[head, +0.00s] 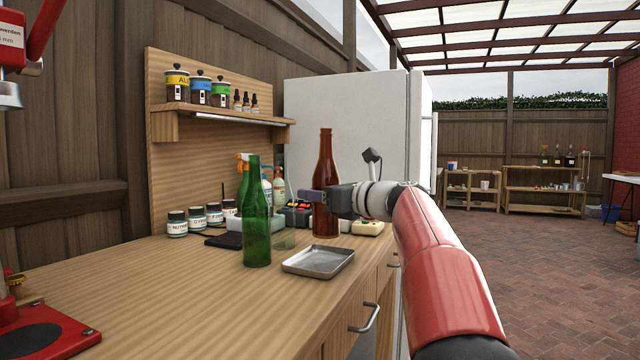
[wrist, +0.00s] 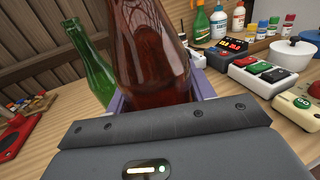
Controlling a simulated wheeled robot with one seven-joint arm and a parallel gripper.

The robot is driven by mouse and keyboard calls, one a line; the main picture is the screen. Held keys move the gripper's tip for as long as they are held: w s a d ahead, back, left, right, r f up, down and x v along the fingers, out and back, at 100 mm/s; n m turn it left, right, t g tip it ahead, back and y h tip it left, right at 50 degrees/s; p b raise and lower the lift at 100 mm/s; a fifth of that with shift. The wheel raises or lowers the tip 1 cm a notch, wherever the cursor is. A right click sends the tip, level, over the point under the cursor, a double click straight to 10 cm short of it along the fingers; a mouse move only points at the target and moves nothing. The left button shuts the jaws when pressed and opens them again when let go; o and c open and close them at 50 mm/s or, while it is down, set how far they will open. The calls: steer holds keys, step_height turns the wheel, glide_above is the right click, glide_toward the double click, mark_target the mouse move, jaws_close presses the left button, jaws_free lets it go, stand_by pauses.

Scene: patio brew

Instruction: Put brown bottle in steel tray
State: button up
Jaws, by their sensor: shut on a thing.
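The brown bottle (head: 325,170) stands upright in the head view, behind the steel tray. My gripper (head: 318,197) is shut on its body from the right. In the wrist view the brown bottle (wrist: 150,55) fills the space between my gripper's fingers (wrist: 158,98). The steel tray (head: 318,262) lies empty on the wooden counter, in front of the bottle in the head view. I cannot tell whether the bottle's base touches the counter. The tray is not seen in the wrist view.
A green bottle (head: 257,215) stands just left of the tray, with a clear glass (head: 283,235) behind it. Small devices (head: 297,214) and spray bottles crowd the back of the counter (head: 190,290).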

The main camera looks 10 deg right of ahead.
mark_target(320, 214)
steer(key=shift+f+b, duration=0.9)
steer(key=shift+f, duration=1.4)
steer(key=shift+f, duration=0.15)
steer(key=o, duration=1.1)
steer(key=v, duration=1.2)
steer(key=shift+s+d, duration=0.1)
